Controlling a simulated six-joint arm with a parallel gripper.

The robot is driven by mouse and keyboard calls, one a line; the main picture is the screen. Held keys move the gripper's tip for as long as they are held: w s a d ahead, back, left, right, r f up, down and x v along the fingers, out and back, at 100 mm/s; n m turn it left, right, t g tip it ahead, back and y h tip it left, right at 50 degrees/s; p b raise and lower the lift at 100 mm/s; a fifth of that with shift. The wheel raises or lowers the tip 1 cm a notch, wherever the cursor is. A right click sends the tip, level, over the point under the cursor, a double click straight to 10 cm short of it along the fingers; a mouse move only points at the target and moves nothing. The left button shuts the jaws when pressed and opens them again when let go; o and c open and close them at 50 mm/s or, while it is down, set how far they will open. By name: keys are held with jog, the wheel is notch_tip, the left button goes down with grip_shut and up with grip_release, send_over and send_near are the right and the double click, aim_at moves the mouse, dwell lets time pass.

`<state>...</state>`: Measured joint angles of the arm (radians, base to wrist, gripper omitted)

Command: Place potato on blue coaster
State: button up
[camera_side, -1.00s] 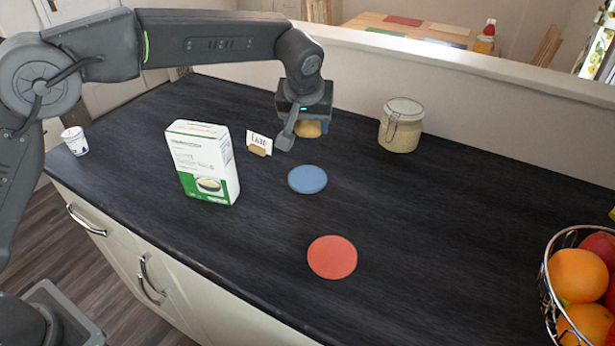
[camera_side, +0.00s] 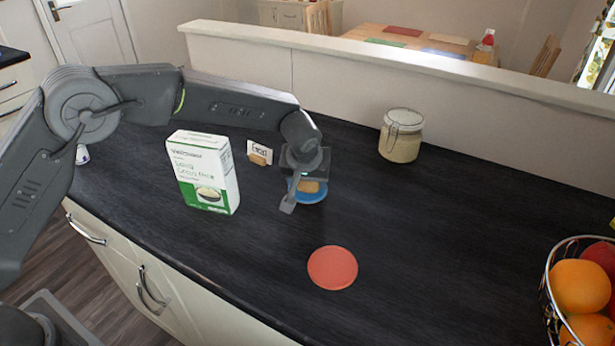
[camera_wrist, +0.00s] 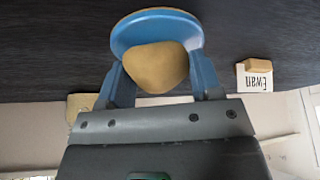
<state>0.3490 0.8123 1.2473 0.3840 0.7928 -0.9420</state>
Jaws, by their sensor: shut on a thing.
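The potato (camera_side: 309,187) is tan and rounded. My gripper (camera_side: 304,196) is shut on it, low over the blue coaster (camera_side: 313,197). In the wrist view the potato (camera_wrist: 155,68) sits between my two blue fingers, and the blue coaster (camera_wrist: 155,18) shows behind it. My gripper hides part of the coaster in the side view. I cannot tell whether the potato touches the coaster.
A red coaster (camera_side: 332,268) lies nearer the counter's front. A white and green box (camera_side: 203,172) stands left of my gripper, with a name card (camera_side: 258,150) behind. A glass jar (camera_side: 401,136) stands at the back, a fruit basket (camera_side: 580,290) at right.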

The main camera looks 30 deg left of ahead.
jog(key=shift+f, duration=0.1)
jog(key=o, duration=1)
jog(key=v, duration=1.2)
